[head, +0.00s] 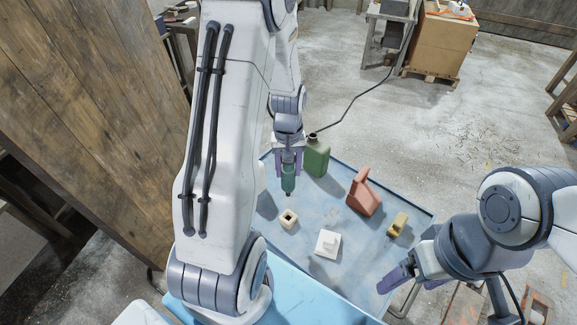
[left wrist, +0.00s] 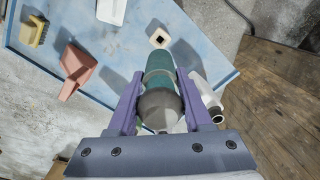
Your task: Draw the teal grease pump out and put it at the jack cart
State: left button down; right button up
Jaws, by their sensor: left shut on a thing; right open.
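The teal grease pump (head: 288,180) hangs roughly upright in my left gripper (head: 288,162), its narrow tip pointing down. In the head view it is above the blue tray top, clear of the small cream square holder (head: 288,219). In the left wrist view the pump (left wrist: 160,66) sits between the two purple fingers of my left gripper (left wrist: 160,110), which is shut on it. The holder (left wrist: 159,38) shows an opening beyond the pump. My right gripper (head: 408,284) is open and empty near the tray's right front edge. I cannot tell which thing is the jack cart.
On the blue tray top (head: 336,280) stand a green jug (head: 316,158), a red dustpan-like piece (head: 363,194), a yellow brush-like block (head: 397,225) and a white block (head: 327,243). A cardboard box (head: 440,45) stands on a pallet farther back. Open concrete floor lies between.

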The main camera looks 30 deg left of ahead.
aim_at(288, 195)
pick_arm(q)
notch_tip(288, 195, down, 10)
jog(key=b, duration=0.8)
jog(key=shift+f, duration=0.25)
jog(key=shift+f+b, duration=0.45)
jog(key=shift+f, duration=0.25)
jog(key=shift+r, duration=0.1)
jog(key=shift+f, duration=0.2)
dwell(0.3)
jog(key=shift+f+b, duration=1.35)
jog(key=shift+f, duration=0.55)
jog(key=shift+c, duration=1.2)
grip_release()
jog(key=shift+r, duration=0.1)
notch_tip(288, 195, up, 10)
jog(key=shift+r+b, duration=0.25)
jog(key=shift+b, duration=0.55)
